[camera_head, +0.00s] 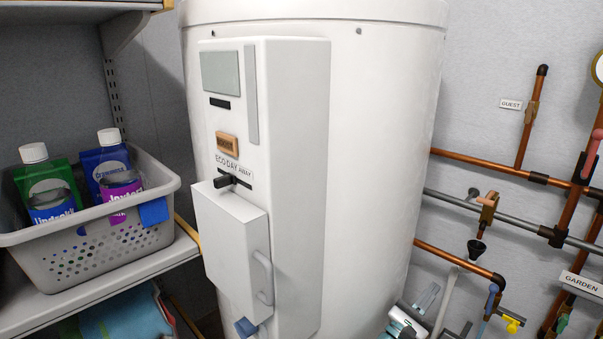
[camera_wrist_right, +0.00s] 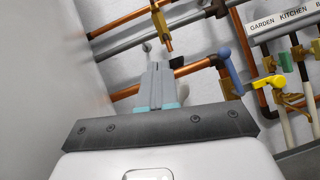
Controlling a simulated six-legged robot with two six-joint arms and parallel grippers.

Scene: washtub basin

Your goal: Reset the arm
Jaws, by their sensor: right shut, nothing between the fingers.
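My right gripper (camera_head: 430,292) shows low in the head view, in front of the wall pipes and just right of the tank's lower side. In the right wrist view its two grey fingers (camera_wrist_right: 158,72) with teal bases lie together, with nothing between them. They point toward the pipes and appear to touch nothing. The white tank (camera_head: 385,150) fills the middle of the head view, with a control panel (camera_head: 298,120) and a grey-white box with a handle (camera_head: 228,235) on its front. My left gripper is not in view.
Copper pipes (camera_head: 475,160) and valves line the right wall, with a GARDEN label (camera_head: 582,284). A yellow valve handle (camera_wrist_right: 269,82) is right of the fingers in the wrist view. A grey basket (camera_head: 95,250) with bottles stands on the left shelf (camera_head: 100,292).

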